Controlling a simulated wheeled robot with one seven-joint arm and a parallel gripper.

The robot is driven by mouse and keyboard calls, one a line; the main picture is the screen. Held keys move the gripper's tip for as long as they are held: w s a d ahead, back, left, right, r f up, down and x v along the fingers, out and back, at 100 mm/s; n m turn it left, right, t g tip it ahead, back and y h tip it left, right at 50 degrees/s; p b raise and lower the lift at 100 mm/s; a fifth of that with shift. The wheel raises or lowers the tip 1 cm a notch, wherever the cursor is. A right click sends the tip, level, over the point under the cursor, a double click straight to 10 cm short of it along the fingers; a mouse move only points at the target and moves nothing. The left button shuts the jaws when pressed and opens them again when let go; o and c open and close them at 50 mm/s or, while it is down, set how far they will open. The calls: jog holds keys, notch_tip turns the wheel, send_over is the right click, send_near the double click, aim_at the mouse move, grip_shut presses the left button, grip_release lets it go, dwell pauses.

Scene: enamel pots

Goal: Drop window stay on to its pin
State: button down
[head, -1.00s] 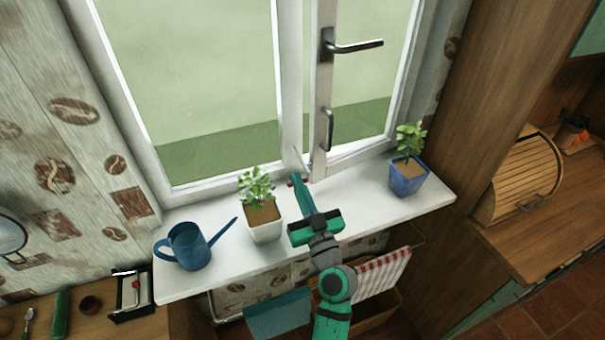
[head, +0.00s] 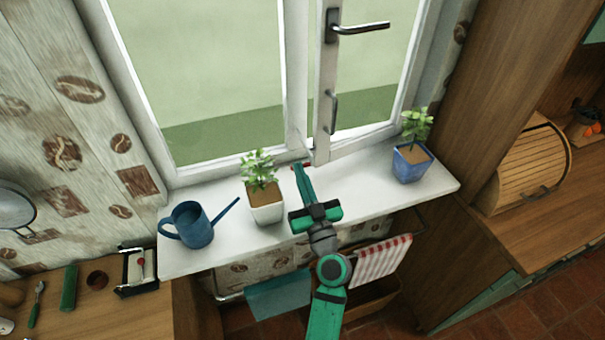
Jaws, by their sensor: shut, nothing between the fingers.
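The white window (head: 289,95) has a right sash (head: 322,100) that seems to stand slightly open, with its lower corner just behind my gripper. My gripper (head: 300,168) is shut and empty. Its narrow green fingers point away from me, low over the sill (head: 345,188), with the tips near the foot of the middle window post.
A plant in a white pot (head: 267,206) stands close left of my gripper. A blue watering can (head: 194,228) is further left, its spout toward the pot. A blue potted plant (head: 411,166) stands at the right. A striped towel (head: 382,259) hangs below the sill.

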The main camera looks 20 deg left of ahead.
jog(key=shift+a+f, duration=0.2)
jog(key=shift+f, duration=0.85)
jog(key=shift+s+d+r+g, duration=0.1)
jog(key=shift+r+g, duration=0.2)
jog(key=shift+r, duration=0.25)
notch_tip(320, 180, up, 4)
jog(key=s+d, duration=0.2)
jog(key=s+d+f, duration=0.1)
jog(key=f, duration=0.1)
jog(key=s+d+f, duration=0.1)
jog(key=f, duration=0.2)
jog(key=s+d+f, duration=0.1)
jog(key=s+f, duration=0.1)
jog(key=f, duration=0.1)
jog(key=shift+s+d, duration=0.1)
